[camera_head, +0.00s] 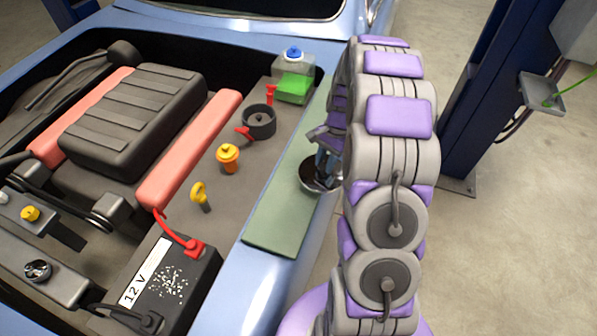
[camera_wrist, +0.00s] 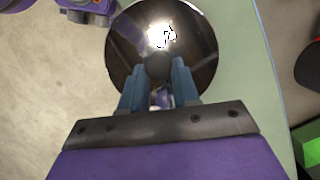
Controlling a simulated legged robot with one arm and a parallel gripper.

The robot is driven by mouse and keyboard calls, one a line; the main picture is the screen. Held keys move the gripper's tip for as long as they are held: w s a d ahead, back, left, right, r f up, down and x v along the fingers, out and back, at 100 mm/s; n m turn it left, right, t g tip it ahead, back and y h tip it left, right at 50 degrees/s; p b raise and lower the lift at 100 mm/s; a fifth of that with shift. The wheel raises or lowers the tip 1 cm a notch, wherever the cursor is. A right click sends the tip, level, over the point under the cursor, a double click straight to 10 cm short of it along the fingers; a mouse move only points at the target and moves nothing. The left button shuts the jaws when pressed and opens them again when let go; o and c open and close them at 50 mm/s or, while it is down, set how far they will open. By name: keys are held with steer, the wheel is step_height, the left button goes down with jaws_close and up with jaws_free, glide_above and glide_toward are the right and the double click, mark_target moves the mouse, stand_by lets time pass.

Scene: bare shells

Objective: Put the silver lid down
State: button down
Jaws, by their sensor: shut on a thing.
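The silver lid (camera_head: 309,182) is a round, shiny disc with a dark knob. In the head view it shows at the right edge of a green mat (camera_head: 275,212) on the blue car fender, partly hidden by my arm. In the wrist view the lid (camera_wrist: 190,50) lies ahead of my gripper, reflecting a bright light. My gripper (camera_wrist: 157,70) is shut on the lid's knob, with one blue finger on each side. I cannot tell whether the lid touches the mat or hangs just above it.
The mat is bare in front of and behind the lid. A blue post (camera_head: 490,95) stands right.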

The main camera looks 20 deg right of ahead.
mark_target(300, 168)
steer(key=w+a, duration=0.1)
steer(key=a, duration=0.1)
steer(key=w+a, duration=0.1)
steer(key=a, duration=0.1)
steer(key=w+a+f+b, duration=0.1)
steer(key=a, duration=0.1)
steer(key=shift+w+a, duration=0.1)
steer(key=shift+w, duration=0.1)
steer(key=b+x, duration=0.1)
steer(key=x, duration=0.2)
steer(key=shift+w+f, duration=0.15)
steer(key=shift+f, duration=0.15)
steer(key=c, duration=0.8)
jaws_free()
